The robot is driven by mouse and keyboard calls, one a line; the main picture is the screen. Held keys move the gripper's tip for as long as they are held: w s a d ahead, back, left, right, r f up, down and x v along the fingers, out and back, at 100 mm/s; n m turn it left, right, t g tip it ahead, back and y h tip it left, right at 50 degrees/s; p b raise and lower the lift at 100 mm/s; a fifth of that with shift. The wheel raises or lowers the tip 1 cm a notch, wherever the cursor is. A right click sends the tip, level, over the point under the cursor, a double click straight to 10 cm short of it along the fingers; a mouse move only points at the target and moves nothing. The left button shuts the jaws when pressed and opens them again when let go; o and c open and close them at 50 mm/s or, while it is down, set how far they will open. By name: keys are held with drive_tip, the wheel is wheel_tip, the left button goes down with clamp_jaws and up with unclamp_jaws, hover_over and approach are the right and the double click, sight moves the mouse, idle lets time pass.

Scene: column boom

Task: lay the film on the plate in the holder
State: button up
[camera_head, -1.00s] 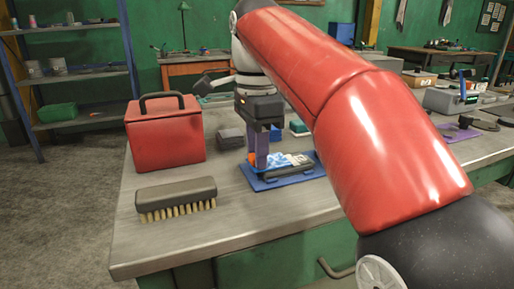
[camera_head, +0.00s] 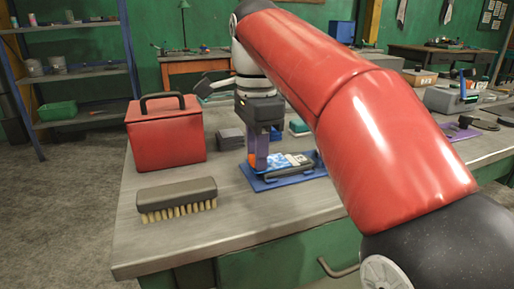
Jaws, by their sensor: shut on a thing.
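My gripper (camera_head: 261,160) points down over the blue holder (camera_head: 258,185) on the workbench, with its purple fingers low beside the plate. It is shut on the film (camera_head: 272,166), a thin sheet with blue, orange and white print. The film lies over or just above the dark plate (camera_head: 290,172) in the holder; I cannot tell whether it touches all along. My red arm crosses the right of the view and hides the holder's right end.
A red box with a black handle (camera_head: 166,138) and a brush (camera_head: 177,198) stand left of the holder on the bench (camera_head: 200,245). Small grey blocks (camera_head: 230,139) and a teal block (camera_head: 298,128) sit behind. The front of the bench is clear.

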idle(0.4)
drive_tip(key=o, duration=1.5)
drive_tip(key=shift+r, duration=0.1)
drive_tip(key=shift+r+p, duration=1.15)
drive_tip(key=shift+r, duration=2.25)
